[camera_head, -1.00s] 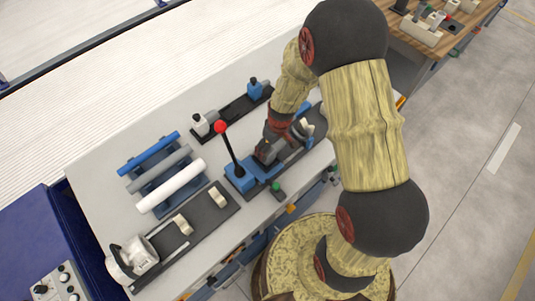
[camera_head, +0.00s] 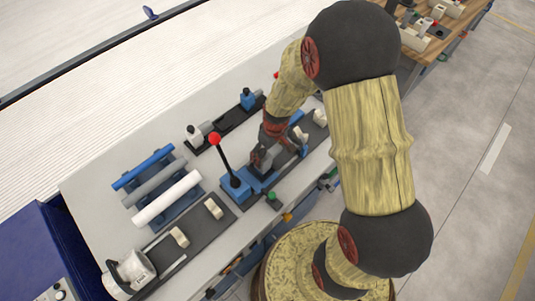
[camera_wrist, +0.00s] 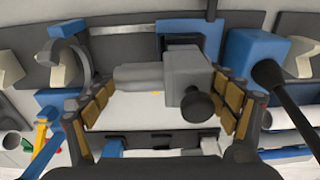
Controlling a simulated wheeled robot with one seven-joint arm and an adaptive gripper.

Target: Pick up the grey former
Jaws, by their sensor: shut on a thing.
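The grey former (camera_wrist: 188,78) is a grey block with a rounded grey part on its left and a dark round knob at its front. In the wrist view it sits between the two gold-padded fingers of my gripper (camera_wrist: 164,84), which is shut on it. In the head view my gripper (camera_head: 260,160) is low over the bench beside the blue lever base (camera_head: 235,190). The former is mostly hidden there by my gripper. I cannot tell whether it is clear of its support.
A black lever with a red knob (camera_head: 214,138) stands close left of my gripper. Blue (camera_head: 143,168), grey (camera_head: 154,179) and white (camera_head: 167,199) pipes lie on a rack further left. A dark rail with fittings (camera_head: 228,122) lies behind. A pale machine (camera_head: 130,271) stands at the near left.

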